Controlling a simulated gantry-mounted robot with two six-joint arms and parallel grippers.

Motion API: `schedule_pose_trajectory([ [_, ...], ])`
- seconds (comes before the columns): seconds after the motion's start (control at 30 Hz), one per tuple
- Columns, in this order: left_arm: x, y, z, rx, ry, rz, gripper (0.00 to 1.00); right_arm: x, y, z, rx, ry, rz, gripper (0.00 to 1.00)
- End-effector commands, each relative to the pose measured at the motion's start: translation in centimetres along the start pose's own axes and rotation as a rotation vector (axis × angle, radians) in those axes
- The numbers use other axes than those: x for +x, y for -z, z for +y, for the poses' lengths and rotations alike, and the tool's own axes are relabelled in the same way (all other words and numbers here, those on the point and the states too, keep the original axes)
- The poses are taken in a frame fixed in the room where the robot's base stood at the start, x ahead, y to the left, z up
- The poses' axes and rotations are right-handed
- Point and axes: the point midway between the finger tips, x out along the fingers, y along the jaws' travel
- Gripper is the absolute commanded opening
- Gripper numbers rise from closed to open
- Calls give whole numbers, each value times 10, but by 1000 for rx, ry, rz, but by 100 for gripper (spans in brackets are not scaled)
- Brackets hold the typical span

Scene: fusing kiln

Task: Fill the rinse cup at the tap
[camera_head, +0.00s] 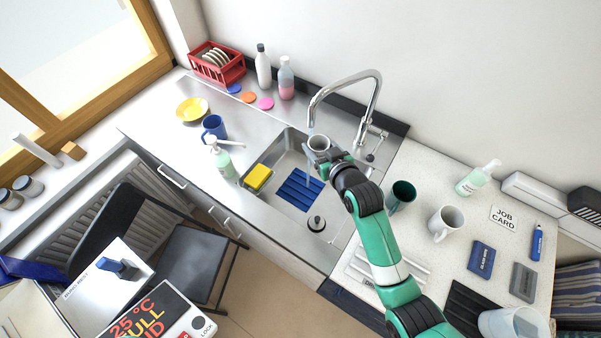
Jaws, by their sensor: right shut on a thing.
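My right gripper (330,160) is shut on a pale grey cup (319,143) and holds it over the sink, close under the spout end of the chrome tap (374,88). The cup's mouth faces up towards the camera; its inside is too small to read a water level. A thin pale-blue stream (309,172) shows below the spout, along the cup's left side. I cannot tell whether any of it enters the cup. The steel sink (283,153) has a blue ribbed mat (299,190) on its floor. My left gripper is out of view.
A yellow sponge (258,177) lies at the sink's left side. A dark green mug (401,194) and white mug (445,222) stand on the right counter, near my right arm.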

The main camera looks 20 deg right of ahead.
Motion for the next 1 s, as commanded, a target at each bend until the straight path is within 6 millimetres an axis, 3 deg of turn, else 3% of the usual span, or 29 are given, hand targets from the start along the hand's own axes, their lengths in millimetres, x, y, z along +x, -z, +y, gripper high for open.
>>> schedule_pose_trajectory([
  [0.27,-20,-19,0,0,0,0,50,26,7,2,0,0,3,14],
  [0.3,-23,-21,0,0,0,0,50,30,9,2,0,0,3,4],
  [0.6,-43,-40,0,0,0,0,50,53,23,3,0,0,13,5],
  [1.0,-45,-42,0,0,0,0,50,58,26,4,0,0,4,5],
])
